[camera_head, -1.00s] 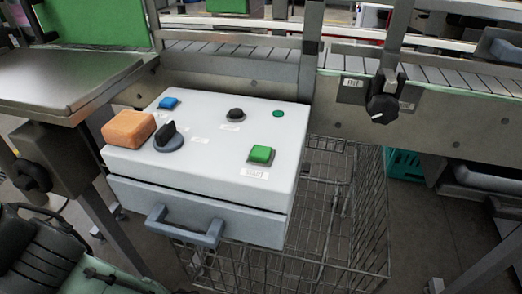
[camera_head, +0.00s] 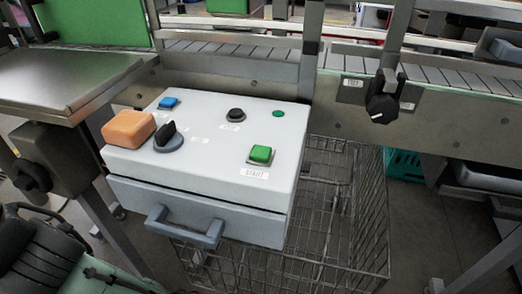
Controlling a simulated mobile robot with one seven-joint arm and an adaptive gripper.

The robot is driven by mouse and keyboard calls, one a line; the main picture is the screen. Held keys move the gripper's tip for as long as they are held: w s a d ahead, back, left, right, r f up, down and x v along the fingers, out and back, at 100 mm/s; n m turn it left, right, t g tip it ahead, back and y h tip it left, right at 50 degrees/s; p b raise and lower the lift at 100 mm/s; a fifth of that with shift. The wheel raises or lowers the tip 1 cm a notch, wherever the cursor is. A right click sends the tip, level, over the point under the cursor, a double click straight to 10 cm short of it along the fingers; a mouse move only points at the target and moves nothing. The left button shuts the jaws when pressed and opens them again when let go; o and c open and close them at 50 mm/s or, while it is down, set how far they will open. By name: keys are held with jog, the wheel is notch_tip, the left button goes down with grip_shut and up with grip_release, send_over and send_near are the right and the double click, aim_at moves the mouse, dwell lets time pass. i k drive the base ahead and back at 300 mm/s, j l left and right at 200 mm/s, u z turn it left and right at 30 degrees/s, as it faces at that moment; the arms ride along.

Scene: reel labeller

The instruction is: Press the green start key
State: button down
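The green start key (camera_head: 261,154) is a square raised button near the right front of the top of a light grey control box (camera_head: 215,185). A white label (camera_head: 255,174) reading START sits just in front of it. Nothing covers the key.
The box also carries an orange block (camera_head: 130,129), a black rotary switch (camera_head: 168,137), a blue button (camera_head: 168,103), a black button (camera_head: 236,115) and a small green disc (camera_head: 278,114). A handle (camera_head: 184,228) juts from its front. A wire basket (camera_head: 340,215) stands below right; a conveyor (camera_head: 440,75) runs behind.

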aim_at(261, 152)
jog(key=k, duration=0.65)
jog(key=z, duration=1.6)
jog(key=k+j, duration=0.15)
jog(key=j, duration=0.2)
jog(key=k+j, duration=0.15)
jog(key=j, duration=0.2)
jog(key=k+j, duration=0.15)
jog(key=j, duration=0.15)
jog(key=k+j, duration=0.15)
jog(key=j, duration=0.2)
jog(key=k+j, duration=0.15)
jog(key=j, duration=0.2)
